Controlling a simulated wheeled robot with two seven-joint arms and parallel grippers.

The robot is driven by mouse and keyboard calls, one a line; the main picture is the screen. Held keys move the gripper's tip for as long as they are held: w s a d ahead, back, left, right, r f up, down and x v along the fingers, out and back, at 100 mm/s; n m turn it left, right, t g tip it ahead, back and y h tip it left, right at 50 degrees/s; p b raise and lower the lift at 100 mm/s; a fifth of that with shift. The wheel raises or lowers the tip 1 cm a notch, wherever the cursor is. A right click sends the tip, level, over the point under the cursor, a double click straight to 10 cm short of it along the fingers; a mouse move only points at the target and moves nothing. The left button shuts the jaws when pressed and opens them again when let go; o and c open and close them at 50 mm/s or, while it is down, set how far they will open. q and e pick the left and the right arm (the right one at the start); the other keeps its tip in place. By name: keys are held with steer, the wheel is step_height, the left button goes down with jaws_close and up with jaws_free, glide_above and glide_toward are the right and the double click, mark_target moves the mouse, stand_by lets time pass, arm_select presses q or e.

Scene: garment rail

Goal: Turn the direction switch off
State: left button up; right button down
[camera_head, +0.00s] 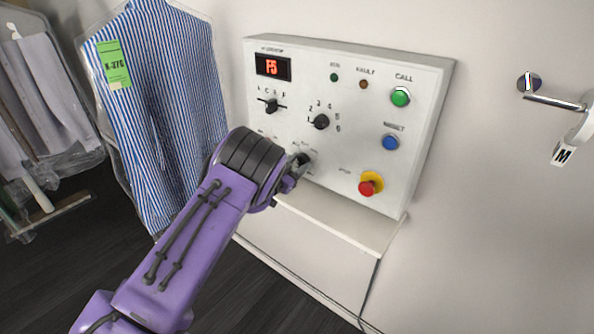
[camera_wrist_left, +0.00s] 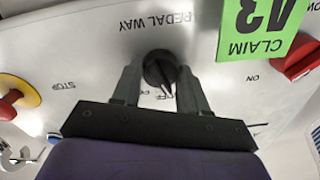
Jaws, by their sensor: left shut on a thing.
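The direction switch is a black rotary knob (camera_wrist_left: 159,69) beside the label PEDAL WAY, upside down in the left wrist view. Its narrow pointer end lies by small lettering that seems to include OFF; the exact mark it points at is hard to tell. My left gripper (camera_wrist_left: 160,82) has a finger on each side of the knob and is shut on it. In the head view my left gripper (camera_head: 295,170) reaches the lower part of the white control panel (camera_head: 422,125) and hides most of this knob. My right gripper is not in view.
The panel also carries two black selectors, a green CALL button (camera_head: 400,97), a blue button (camera_head: 390,143) and a red stop button (camera_head: 367,187). A green claim tag (camera_wrist_left: 262,25) and a red switch (camera_wrist_left: 297,60) are close to the fingers. A striped shirt (camera_head: 165,95) hangs at left.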

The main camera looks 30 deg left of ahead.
arm_select(q)
steer(key=shift+f+m+b, duration=0.1)
steer(key=shift+m+b, duration=1.9)
steer(key=shift+m, duration=0.1)
steer(key=o, duration=1)
steer(key=shift+o, duration=0.2)
